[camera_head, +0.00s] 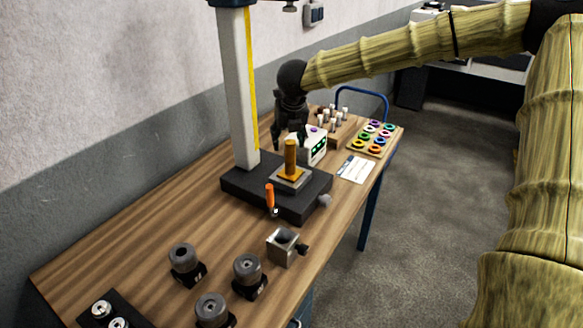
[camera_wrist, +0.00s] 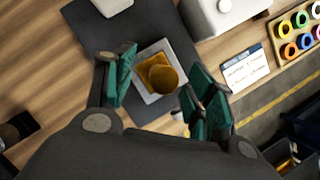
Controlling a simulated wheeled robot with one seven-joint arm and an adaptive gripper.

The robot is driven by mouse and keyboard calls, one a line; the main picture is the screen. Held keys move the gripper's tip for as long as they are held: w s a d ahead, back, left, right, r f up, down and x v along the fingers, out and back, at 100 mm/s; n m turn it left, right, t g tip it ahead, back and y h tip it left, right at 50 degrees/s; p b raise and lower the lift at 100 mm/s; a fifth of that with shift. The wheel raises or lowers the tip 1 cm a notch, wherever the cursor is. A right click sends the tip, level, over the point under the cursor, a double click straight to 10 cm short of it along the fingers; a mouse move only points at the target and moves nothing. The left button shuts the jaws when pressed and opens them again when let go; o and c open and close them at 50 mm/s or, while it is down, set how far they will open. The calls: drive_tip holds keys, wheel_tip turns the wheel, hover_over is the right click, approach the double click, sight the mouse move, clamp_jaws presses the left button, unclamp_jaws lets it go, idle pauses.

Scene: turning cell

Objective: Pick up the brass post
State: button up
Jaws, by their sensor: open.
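The brass post (camera_head: 290,157) stands upright on a brass square base, on a light grey plate (camera_head: 290,181) on the dark base of the column stand. In the wrist view the post (camera_wrist: 163,77) is seen from above, between and beyond the fingertips. My gripper (camera_head: 290,135) is above and just behind the post in the head view. In the wrist view the open gripper (camera_wrist: 160,90) has its green-padded fingers apart on either side of the post. No contact with the post can be seen.
The stand's tall column (camera_head: 240,90) rises left of my gripper. A white device with a green display (camera_head: 312,146) is close behind the post. An orange-handled tool (camera_head: 270,197) and a metal block (camera_head: 284,247) are in front. Coloured rings (camera_head: 374,138) lie at the right edge.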

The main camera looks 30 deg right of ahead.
sight(290, 150)
drive_tip(key=shift+s+d+p+x, duration=0.1)
drive_tip(key=shift+p+x, duration=0.2)
drive_tip(key=shift+x, duration=0.35)
drive_tip(key=shift+s+d+p+x, duration=0.1)
drive_tip(key=shift+p+x, duration=0.25)
drive_tip(key=shift+x, duration=0.3)
drive_tip(key=shift+s+d+p+x, duration=0.15)
drive_tip(key=shift+p+x, duration=0.15)
drive_tip(key=shift+x, duration=1.3)
clamp_jaws()
